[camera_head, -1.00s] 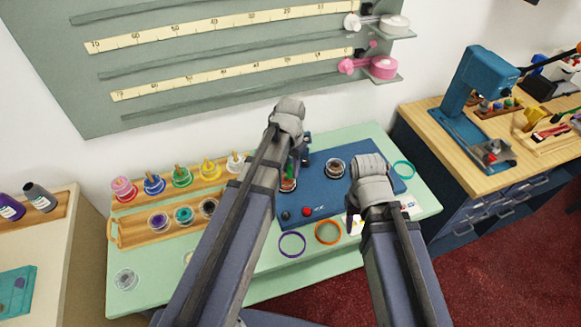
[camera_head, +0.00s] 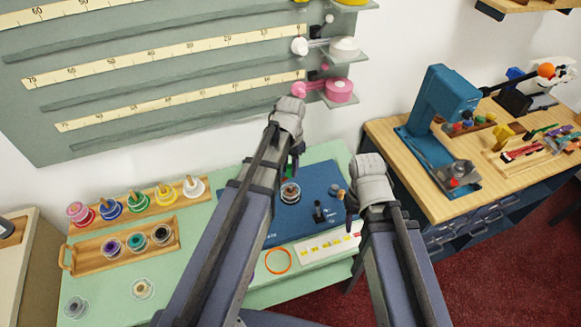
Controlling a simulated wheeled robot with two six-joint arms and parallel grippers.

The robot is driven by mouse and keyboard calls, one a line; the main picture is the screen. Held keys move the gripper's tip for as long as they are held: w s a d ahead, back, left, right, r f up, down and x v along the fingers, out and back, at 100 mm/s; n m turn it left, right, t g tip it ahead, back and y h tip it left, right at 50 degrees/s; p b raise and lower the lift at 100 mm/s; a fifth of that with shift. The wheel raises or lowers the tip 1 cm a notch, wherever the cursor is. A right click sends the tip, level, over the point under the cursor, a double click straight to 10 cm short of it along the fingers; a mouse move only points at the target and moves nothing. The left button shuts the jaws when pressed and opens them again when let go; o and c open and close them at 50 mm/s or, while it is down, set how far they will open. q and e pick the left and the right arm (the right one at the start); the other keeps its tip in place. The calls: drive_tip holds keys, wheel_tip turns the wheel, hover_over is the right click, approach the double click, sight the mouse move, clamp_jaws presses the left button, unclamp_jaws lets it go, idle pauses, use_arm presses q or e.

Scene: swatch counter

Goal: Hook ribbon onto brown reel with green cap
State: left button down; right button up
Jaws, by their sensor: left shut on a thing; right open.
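My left gripper (camera_head: 297,152) is shut on a small piece with green on it (camera_head: 289,172), mostly hidden by my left arm. Whether the piece is the brown reel with the green cap I cannot tell. Just below it a reel with a pale rim and brownish middle (camera_head: 290,193) lies on the blue mat (camera_head: 275,228). My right gripper (camera_head: 347,206) is open over the mat's right side, by a small orange-brown knob (camera_head: 340,194). Pink (camera_head: 340,90) and white (camera_head: 344,48) ribbon rolls hang on the wall board, each with a ball-ended tail to its left.
A wooden rack (camera_head: 160,258) holds purple, teal and dark reels; capped reels stand behind it. A blue press (camera_head: 440,115) stands on the right bench.

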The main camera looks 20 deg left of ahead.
sight(290, 187)
use_arm(q)
drive_tip(key=shift+w+d, duration=0.1)
drive_tip(key=shift+f, duration=0.1)
drive_tip(key=shift+f+b, duration=0.85)
drive_tip(key=shift+b, duration=0.15)
wheel_tip(290, 187, down, 4)
drive_tip(key=b, duration=0.4)
drive_tip(key=shift+f, duration=0.2)
drive_tip(key=shift+f+b, duration=1)
drive_tip(key=shift+b, duration=0.2)
drive_tip(key=c, duration=0.6)
unclamp_jaws()
drive_tip(key=shift+o, duration=0.2)
